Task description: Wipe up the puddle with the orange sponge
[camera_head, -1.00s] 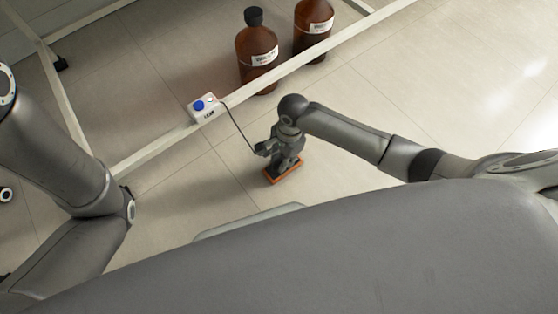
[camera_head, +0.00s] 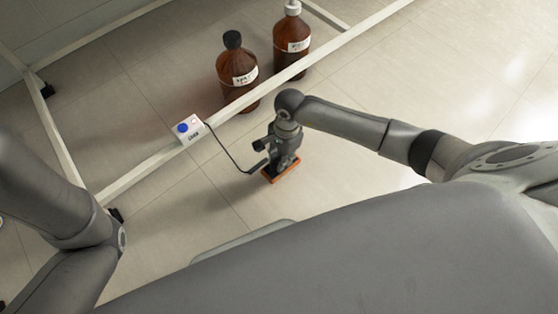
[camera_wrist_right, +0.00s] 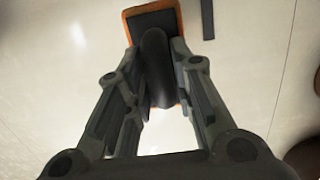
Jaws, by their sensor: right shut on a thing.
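The orange sponge (camera_head: 290,175) shows as an orange slab with a dark top under my right gripper (camera_head: 279,163), at or just above the tiled floor. In the right wrist view the sponge (camera_wrist_right: 135,12) has an orange rim and a dark top with a dark rounded grip. My right gripper (camera_wrist_right: 157,75) is shut on that grip. I cannot make out a distinct puddle; the floor around the sponge looks pale, with bright glare. My left arm shows at the left edge, but its gripper is out of view.
A white frame rail (camera_head: 150,165) crosses the floor beyond the sponge, carrying a small white box with a blue button (camera_head: 184,127) and a dark cable. Two brown bottles (camera_head: 237,75) (camera_head: 291,45) stand behind the rail.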

